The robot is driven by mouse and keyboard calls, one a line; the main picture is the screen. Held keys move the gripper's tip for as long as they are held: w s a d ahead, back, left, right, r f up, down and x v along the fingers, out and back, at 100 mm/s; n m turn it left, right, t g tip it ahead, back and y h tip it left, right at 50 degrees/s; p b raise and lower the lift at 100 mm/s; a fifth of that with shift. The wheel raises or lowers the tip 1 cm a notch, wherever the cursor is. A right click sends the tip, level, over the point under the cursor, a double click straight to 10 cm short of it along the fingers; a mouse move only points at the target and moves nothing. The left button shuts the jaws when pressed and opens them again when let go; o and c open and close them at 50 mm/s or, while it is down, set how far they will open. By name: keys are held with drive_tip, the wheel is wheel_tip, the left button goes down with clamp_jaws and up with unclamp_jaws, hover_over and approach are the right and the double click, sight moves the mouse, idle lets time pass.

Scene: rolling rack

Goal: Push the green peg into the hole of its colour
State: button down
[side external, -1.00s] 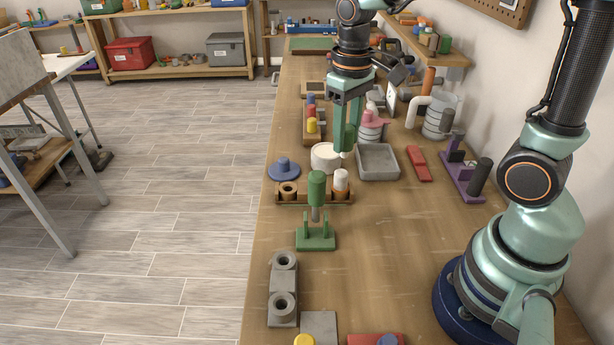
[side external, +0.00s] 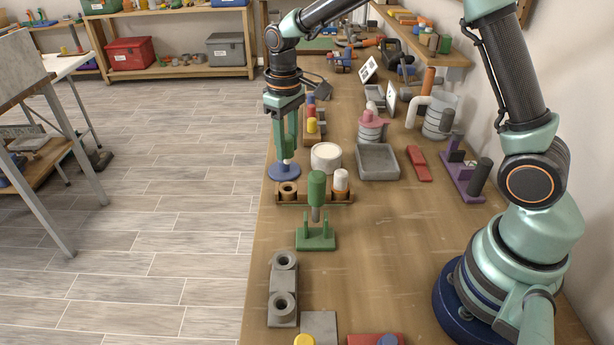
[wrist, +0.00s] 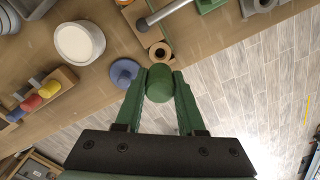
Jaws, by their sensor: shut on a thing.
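My gripper (side external: 286,150) hangs above the left edge of the bench in the side external view, near the blue disc. It is shut on a green peg, which shows as a green cylinder (wrist: 159,84) between the two green fingers in the wrist view. In the side view the fingers mostly hide the peg. A wooden peg block with red, yellow (wrist: 49,89) and blue pegs stands beyond the gripper; the yellow peg (side external: 311,126) also shows in the side view. I cannot make out a green-marked hole.
The blue knobbed disc (side external: 285,171) and a wooden ring (side external: 288,190) lie close to the gripper. A white round tub (side external: 326,157), a grey tray (side external: 378,162) and a green-headed tool (side external: 316,187) in a green stand (side external: 316,240) are nearby. Floor opens past the bench edge.

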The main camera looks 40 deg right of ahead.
sight(287, 163)
drive_tip(key=shift+f, duration=0.15)
drive_tip(key=shift+f, duration=2.7)
drive_tip(key=shift+f, duration=1.8)
drive_tip(key=shift+c, duration=2.2)
unclamp_jaws()
wheel_tip(287, 163, up, 11)
drive_tip(key=shift+r, duration=0.55)
